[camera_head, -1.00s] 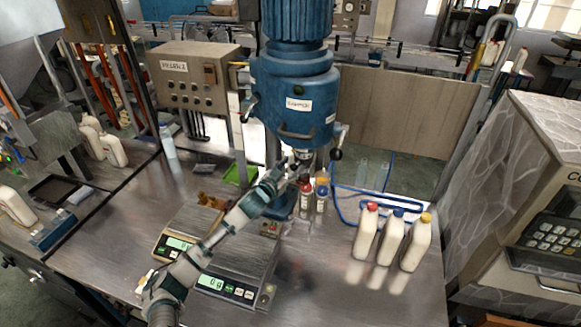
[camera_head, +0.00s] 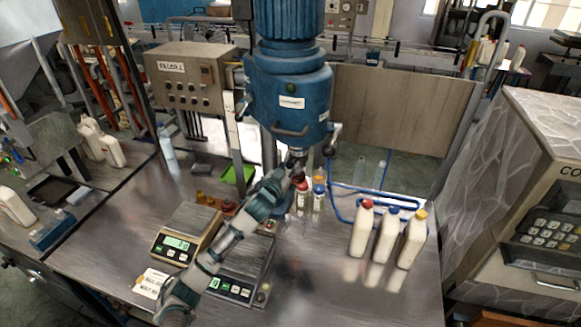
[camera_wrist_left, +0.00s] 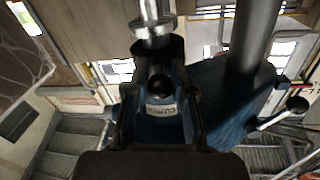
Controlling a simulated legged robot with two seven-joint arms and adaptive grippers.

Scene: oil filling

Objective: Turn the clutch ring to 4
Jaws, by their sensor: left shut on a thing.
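A blue machine head (camera_head: 290,95) with a white label and side levers hangs over the bench. A silver spindle (camera_head: 298,153) comes out of its underside and also shows in the wrist view (camera_wrist_left: 154,18). My left gripper (camera_head: 296,165) is at the lower spindle. In the wrist view its dark fingers (camera_wrist_left: 157,48) close around the spindle's end, hiding most of the part they grip. This gripped part appears to be the clutch ring, but I cannot read any number on it. A round black knob and a small label (camera_wrist_left: 161,110) show between the fingers. My right gripper is not in view.
Small red-capped and blue-capped bottles (camera_head: 318,195) stand close beside the gripper. Two scales (camera_head: 238,287) (camera_head: 178,248) lie under and left of my arm. Several white jugs (camera_head: 387,237) stand at right. The bench front right of the scales is clear.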

